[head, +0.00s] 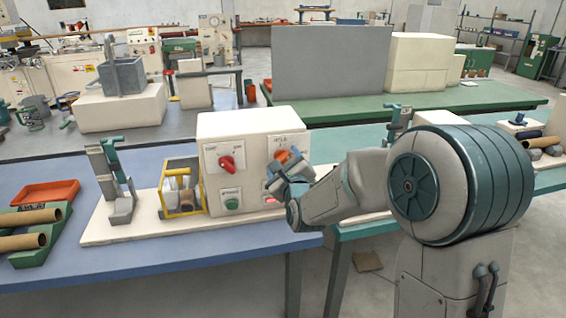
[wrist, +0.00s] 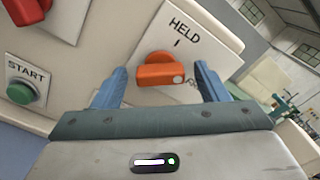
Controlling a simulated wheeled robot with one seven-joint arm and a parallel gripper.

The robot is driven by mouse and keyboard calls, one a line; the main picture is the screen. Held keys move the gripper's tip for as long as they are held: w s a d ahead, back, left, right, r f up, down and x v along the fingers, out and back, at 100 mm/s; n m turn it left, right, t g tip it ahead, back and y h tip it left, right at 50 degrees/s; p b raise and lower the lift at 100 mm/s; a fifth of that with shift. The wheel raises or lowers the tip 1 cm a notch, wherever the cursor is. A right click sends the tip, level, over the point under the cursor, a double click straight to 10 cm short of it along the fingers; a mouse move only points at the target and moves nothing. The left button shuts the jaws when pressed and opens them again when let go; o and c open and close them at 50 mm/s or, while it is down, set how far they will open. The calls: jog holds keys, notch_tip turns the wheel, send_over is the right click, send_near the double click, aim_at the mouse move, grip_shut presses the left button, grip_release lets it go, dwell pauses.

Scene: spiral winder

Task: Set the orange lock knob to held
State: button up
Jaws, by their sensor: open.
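The orange lock knob (wrist: 165,72) sits on a white plate (wrist: 205,45) on the machine's front, and its bar lies almost level in the wrist view. A pale dot marks the bar's right end. The word HELD and a short tick are above the knob, and the dot is not in line with that tick. Another label near the dot is mostly hidden. My gripper (wrist: 160,88) is open, with one blue finger on each side of the knob and visible gaps. In the head view the knob (head: 283,156) shows just above my gripper (head: 287,172), partly covered.
On the same cream box (head: 250,124), a red knob (head: 226,163) and a green START button (head: 232,204) are left of the orange knob. A red light (head: 271,200) glows below my gripper. A yellow-framed holder (head: 181,190) stands left of the box.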

jog(key=c, duration=1)
jog(key=shift+f+b, duration=0.1)
jog(key=shift+b, duration=0.25)
jog(key=shift+f+n+b, duration=0.1)
jog(key=shift+n+b, duration=0.6)
jog(key=shift+b, duration=0.1)
jog(key=n+b, duration=0.3)
jog(key=b, duration=0.1)
jog(key=shift+f+b, duration=0.1)
jog(key=shift+b, duration=0.2)
jog(key=n+b, duration=0.4)
jog(key=shift+b, duration=0.3)
jog(key=shift+r+n+b, duration=0.2)
jog(key=shift+n+b, duration=0.55)
jog(key=shift+n, duration=0.15)
jog(key=shift+r, duration=0.1)
